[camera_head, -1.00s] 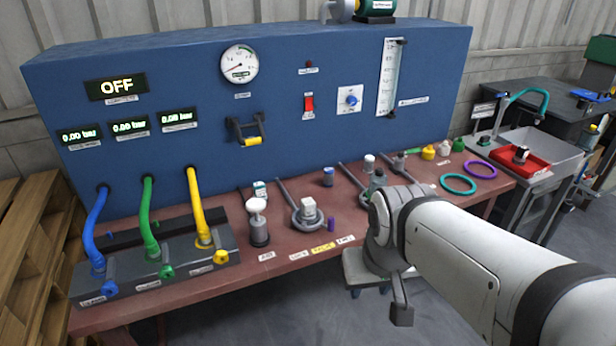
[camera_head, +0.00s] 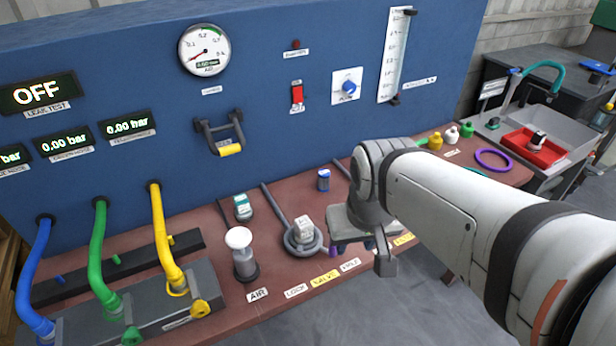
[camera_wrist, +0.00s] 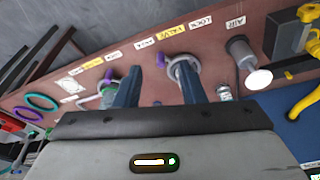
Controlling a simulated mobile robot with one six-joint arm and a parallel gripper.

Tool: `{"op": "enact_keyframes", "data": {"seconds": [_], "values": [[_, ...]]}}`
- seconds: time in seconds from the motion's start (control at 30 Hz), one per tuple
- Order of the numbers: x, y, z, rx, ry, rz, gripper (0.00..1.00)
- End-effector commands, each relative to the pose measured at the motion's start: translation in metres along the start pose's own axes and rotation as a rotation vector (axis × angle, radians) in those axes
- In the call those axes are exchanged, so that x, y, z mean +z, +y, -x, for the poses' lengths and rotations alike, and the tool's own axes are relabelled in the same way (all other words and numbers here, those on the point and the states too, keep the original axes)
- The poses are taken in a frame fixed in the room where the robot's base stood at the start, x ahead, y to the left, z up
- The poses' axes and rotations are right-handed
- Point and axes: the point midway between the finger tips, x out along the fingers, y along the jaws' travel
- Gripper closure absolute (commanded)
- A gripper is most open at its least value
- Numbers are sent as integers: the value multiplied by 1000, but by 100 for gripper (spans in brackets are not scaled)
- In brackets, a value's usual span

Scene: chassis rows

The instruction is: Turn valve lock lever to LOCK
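A small purple lever (camera_wrist: 160,60) stands on the red-brown bench by a yellow VALVE label (camera_wrist: 171,30), with a LOCK label (camera_wrist: 199,22) on one side and another white label on the other. I take it as the valve lock lever; which label it points to is too small to tell. My gripper (camera_wrist: 158,72) is open and empty. Its two blue fingers reach down toward the bench, one on each side of the purple lever in the wrist picture. I see no contact.
A grey ring-shaped hose fitting with a white block (camera_head: 304,231) stands close to the lever. A white-topped plunger (camera_head: 243,255) is left of it. Another purple piece (camera_wrist: 108,74) is near a second yellow label. The blue panel (camera_head: 280,130) rises behind the bench.

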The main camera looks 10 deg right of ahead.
Motion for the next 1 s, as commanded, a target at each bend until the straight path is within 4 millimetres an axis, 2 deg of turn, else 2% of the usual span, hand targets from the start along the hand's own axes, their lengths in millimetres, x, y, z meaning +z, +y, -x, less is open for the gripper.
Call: {"op": "enact_keyframes", "data": {"seconds": [0.17,0.33,0.5,0.7,0.83,1.0], "values": [[-4,0,-2,0,-8,13,59],[-28,6,-18,-2,-55,91,59],[-64,5,-55,-16,-124,238,59],[-93,4,-106,-41,-191,399,59],[-102,4,-131,-56,-219,470,59],[-106,4,-148,-65,-233,512,59]]}}
